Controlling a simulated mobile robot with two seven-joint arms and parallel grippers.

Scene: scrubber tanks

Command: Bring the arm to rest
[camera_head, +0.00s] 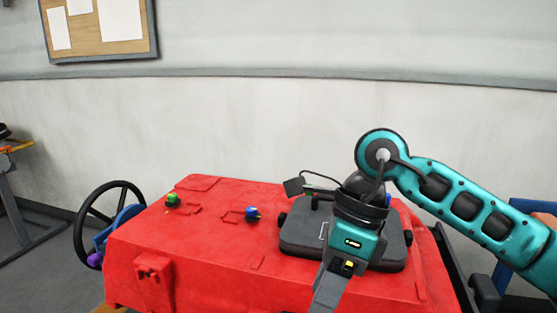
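One teal arm, my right arm (460,205), comes in from the right and bends down at its elbow in front of a red tank (185,245). Its gripper (328,300) points down toward the bottom edge of the picture, and its fingertips are cut off or too unclear to tell open from shut. The wrist overlaps a dark grey lid-like part (300,235) on the tank's top; I cannot tell whether they touch. My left arm and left gripper do not show.
A green knob (173,200) and a blue knob (252,214) stand on the tank's top. A black steering wheel (82,228) is at the left. A blue frame (515,275) stands at the right. A cork board (100,45) hangs on the wall behind.

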